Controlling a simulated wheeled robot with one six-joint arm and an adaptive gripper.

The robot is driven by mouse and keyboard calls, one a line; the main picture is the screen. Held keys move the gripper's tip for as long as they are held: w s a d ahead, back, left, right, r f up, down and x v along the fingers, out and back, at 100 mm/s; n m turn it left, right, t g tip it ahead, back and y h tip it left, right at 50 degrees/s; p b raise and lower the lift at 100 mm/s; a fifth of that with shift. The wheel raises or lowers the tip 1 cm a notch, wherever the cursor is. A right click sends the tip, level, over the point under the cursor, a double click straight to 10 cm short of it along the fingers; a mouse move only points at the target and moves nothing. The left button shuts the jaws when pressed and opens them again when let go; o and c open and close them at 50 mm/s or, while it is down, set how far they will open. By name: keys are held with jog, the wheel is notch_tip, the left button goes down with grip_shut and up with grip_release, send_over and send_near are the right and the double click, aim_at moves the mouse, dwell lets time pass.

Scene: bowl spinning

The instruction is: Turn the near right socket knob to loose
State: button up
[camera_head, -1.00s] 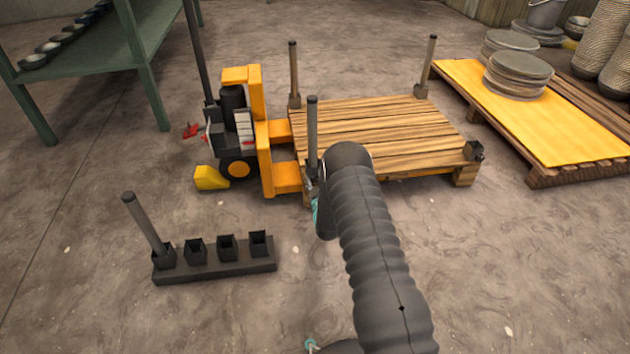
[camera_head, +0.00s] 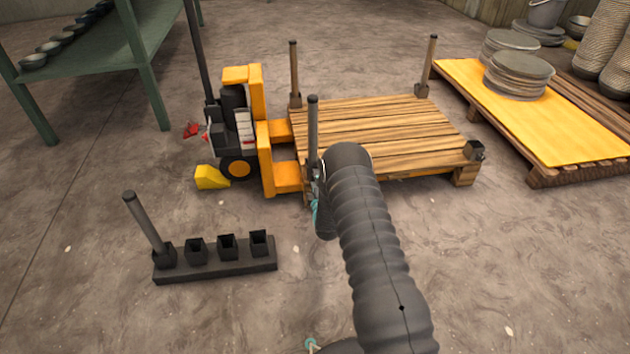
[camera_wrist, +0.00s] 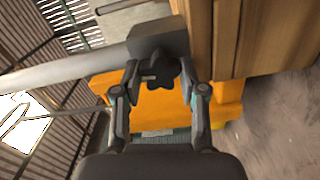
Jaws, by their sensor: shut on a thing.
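The wooden pallet (camera_head: 380,135) has corner sockets. At its near corner on the picture's left stands an upright grey post (camera_head: 313,130), with my gripper (camera_head: 317,192) low beside it, mostly hidden by my arm. In the wrist view, a grey socket (camera_wrist: 158,38) sits against the wood with the post (camera_wrist: 70,68) running out to the left. A dark star-shaped knob (camera_wrist: 164,76) on this socket lies between my fingertips (camera_wrist: 160,84), which are shut on it. The near socket on the picture's right (camera_head: 474,150) is empty.
A yellow-orange pallet truck (camera_head: 265,150) stands at the pallet's left. A dark rack (camera_head: 215,265) with several sockets and one post is on the floor at front left. Stacked plates (camera_head: 517,75) sit on a yellow-topped pallet (camera_head: 585,140) at right.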

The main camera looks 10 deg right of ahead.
jog(key=shift+a+f+n, duration=0.1)
jog(key=shift+n, duration=0.9)
jog(key=o, duration=1.1)
jog(key=shift+o, duration=0.2)
jog(key=s, duration=1.2)
